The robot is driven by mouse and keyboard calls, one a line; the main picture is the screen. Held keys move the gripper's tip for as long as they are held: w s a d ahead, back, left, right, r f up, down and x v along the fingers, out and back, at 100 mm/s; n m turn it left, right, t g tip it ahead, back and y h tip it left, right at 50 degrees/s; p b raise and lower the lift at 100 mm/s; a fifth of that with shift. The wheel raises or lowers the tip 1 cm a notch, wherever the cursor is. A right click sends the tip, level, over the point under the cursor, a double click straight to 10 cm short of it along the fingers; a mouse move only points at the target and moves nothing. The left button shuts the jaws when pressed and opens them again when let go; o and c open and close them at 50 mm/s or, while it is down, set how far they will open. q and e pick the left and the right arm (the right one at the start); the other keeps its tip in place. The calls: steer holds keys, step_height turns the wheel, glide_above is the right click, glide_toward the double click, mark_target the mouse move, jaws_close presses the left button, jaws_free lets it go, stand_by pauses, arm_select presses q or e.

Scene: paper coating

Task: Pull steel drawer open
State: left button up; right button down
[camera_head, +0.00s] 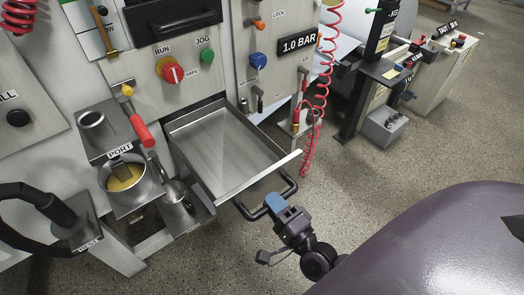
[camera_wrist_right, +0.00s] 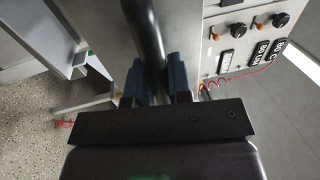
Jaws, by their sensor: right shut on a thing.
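The steel drawer (camera_head: 222,150) is a shallow metal tray that stands well out from the machine front in the head view, and it looks empty. Its black bar handle (camera_head: 243,210) runs along the front edge. My right gripper (camera_head: 276,203) is at the handle's front bar, with its blue fingers around it. In the right wrist view the dark handle bar (camera_wrist_right: 145,35) runs between the two blue fingers of the gripper (camera_wrist_right: 158,82), which are shut on it. My left gripper does not show in the head view.
A coiled red hose (camera_head: 322,90) hangs to the right.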

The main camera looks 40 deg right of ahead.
steer(key=shift+s, duration=0.65)
steer(key=c, duration=1.1)
jaws_free()
steer(key=s, duration=0.3)
steer(key=s+f, duration=0.1)
steer(key=s, duration=0.3)
steer(key=s+f, duration=0.1)
steer(key=s, duration=0.2)
steer(key=shift+s+d, duration=0.15)
steer(key=shift+s, duration=0.15)
